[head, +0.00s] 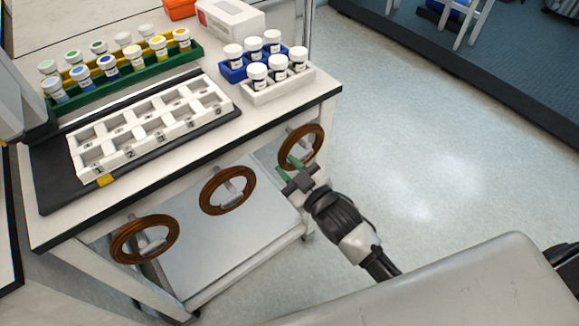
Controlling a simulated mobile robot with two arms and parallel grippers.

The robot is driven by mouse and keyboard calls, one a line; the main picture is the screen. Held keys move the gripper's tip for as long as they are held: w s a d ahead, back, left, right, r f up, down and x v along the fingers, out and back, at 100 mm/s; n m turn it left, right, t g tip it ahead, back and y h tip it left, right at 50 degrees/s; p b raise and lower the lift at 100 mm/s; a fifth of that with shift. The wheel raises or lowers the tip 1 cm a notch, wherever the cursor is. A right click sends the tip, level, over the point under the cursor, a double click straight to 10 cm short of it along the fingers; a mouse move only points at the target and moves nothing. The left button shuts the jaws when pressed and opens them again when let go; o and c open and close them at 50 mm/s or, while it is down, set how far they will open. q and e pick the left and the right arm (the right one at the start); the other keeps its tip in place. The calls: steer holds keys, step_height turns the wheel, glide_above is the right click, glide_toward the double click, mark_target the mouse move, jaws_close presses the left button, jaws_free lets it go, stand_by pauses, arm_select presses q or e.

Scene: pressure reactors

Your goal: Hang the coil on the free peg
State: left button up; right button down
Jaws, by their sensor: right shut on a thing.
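My right gripper (293,173) is shut on the lower left rim of a brown ring-shaped coil (319,136) at the right end of the table's front side. A grey peg (297,129) shows at this coil's upper left. I cannot tell whether the coil rests on the peg or is held just in front of it. A second brown coil (208,203) hangs around a peg (234,185) in the middle. A third brown coil (116,246) hangs around a peg (153,246) at the left. My left gripper is not in view.
On the white table stand a white compartment tray (150,123) on a black mat (48,180), a green rack (140,83) of capped jars, and blue (235,73) and white (292,86) jar racks. A white box (232,18) is behind. The floor (430,150) at right is open.

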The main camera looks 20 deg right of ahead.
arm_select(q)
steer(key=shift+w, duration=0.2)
arm_select(e)
steer(key=c, duration=0.8)
jaws_free()
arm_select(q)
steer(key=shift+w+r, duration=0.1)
